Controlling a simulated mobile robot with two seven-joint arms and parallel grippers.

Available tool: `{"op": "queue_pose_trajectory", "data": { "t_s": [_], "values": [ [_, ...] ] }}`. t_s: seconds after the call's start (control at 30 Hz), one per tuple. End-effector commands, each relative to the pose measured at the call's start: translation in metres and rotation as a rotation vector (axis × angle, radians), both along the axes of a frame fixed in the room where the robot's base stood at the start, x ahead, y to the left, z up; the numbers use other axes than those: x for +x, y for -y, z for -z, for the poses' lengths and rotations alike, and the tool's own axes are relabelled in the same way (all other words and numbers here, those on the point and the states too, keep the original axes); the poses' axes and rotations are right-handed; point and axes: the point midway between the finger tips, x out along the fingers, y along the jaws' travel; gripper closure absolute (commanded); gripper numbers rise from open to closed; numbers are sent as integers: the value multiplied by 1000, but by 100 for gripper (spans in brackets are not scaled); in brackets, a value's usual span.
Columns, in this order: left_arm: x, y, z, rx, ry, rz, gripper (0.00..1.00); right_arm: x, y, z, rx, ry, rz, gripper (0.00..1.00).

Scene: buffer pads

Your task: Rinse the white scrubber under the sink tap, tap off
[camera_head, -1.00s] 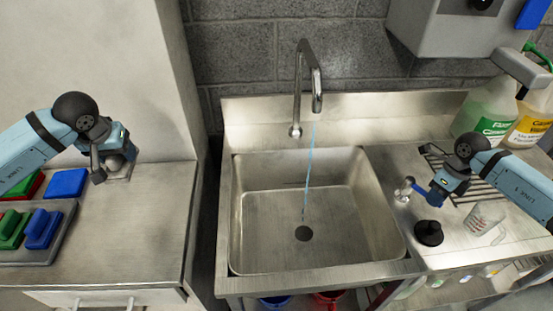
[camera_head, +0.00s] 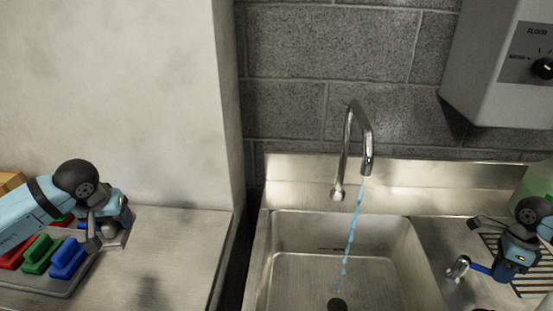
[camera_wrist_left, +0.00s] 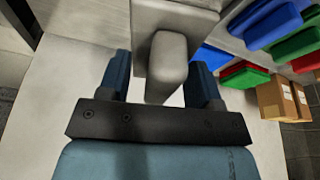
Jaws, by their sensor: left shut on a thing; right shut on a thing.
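My left gripper (camera_head: 110,222) is shut on the white scrubber (camera_head: 112,234), over the left counter just behind the tray. In the left wrist view the scrubber's pale handle (camera_wrist_left: 168,62) sits between the two fingers, with its flat pad beyond. The metal tap spout (camera_head: 366,150) arches over the sink (camera_head: 420,255), and a blue water stream (camera_head: 351,235) falls from it towards the drain (camera_head: 337,304).
A grey tray (camera_head: 70,290) with red, green and blue scrubbers stands on the left counter (camera_head: 185,255). Cardboard boxes (camera_wrist_left: 283,100) show in the left wrist view. A gap separates counter and sink. A wall dispenser (camera_head: 500,70) hangs upper right, above a drain rack (camera_head: 541,270).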

Motion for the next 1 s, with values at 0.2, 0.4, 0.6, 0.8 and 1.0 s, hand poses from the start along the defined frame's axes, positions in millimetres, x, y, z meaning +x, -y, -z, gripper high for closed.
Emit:
{"op": "queue_pose_trajectory", "data": {
  "t_s": [0.2,0.4,0.6,0.8,1.0],
  "values": [
    [0,0,0,0,0,0,71,1,0,-1,1,3,0,100],
    [0,0,0,0,0,0,71,1,0,-1,1,3,1,66],
    [0,0,0,0,0,0,71,0,0,-1,1,2,0,57],
    [0,0,0,0,0,0,71,1,1,-5,1,2,0,57],
    [0,0,3,0,0,0,71,7,4,-37,0,6,1,57]
  ]
}}
